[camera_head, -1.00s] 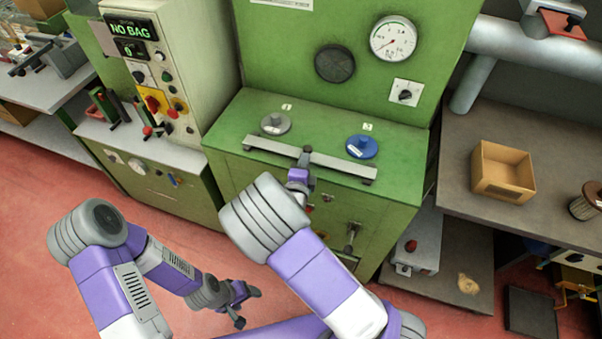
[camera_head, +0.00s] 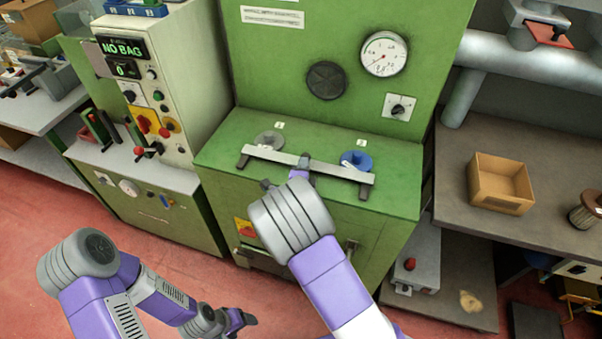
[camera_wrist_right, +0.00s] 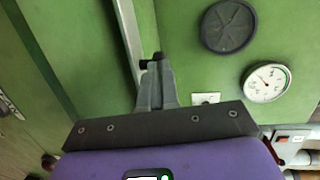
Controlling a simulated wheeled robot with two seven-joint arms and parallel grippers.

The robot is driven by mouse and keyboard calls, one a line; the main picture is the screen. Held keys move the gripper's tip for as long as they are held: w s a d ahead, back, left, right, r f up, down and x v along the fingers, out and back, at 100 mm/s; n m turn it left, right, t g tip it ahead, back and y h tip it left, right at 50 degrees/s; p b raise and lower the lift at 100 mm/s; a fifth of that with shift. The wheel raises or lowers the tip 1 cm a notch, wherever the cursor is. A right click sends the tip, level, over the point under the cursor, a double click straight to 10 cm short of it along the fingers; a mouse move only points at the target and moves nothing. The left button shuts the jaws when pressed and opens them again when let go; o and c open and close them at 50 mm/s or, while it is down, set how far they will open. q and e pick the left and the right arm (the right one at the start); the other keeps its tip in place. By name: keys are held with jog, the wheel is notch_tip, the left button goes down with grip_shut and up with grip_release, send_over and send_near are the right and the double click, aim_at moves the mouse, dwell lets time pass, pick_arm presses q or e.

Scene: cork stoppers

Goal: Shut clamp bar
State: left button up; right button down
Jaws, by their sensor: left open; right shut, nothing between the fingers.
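The clamp bar (camera_head: 335,170) is a long pale metal bar above the front of the green machine's top. It stands on short dark arms at its ends and hides the near edges of two discs, one grey (camera_head: 269,140) and one blue (camera_head: 356,160). My right gripper (camera_head: 304,164) is shut and empty at the bar's middle; I cannot tell whether it touches. In the right wrist view, the bar (camera_wrist_right: 128,35) runs just left of the shut fingertips (camera_wrist_right: 154,66). My left gripper (camera_head: 242,322) is open, low over the floor, away from the bar.
The green machine (camera_head: 400,190) has an upright panel with a gauge (camera_head: 384,54) behind the bar. A control cabinet (camera_head: 170,75) stands to its left. A bench with an open cardboard box (camera_head: 500,184) is on the right. Red floor is free in front.

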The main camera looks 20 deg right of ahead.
jog(key=shift+w+d+r, duration=0.15)
jog(key=shift+d+r, duration=0.15)
jog(key=shift+r, duration=0.05)
jog(key=shift+s+a, duration=0.2)
jog(key=shift+a, duration=0.05)
pick_arm(q)
jog(key=shift+s+d+r+p, duration=0.2)
jog(key=shift+s+r+p, duration=0.2)
jog(key=shift+p, duration=0.05)
pick_arm(e)
jog(key=f+v, duration=0.1)
jog(key=v, duration=1.3)
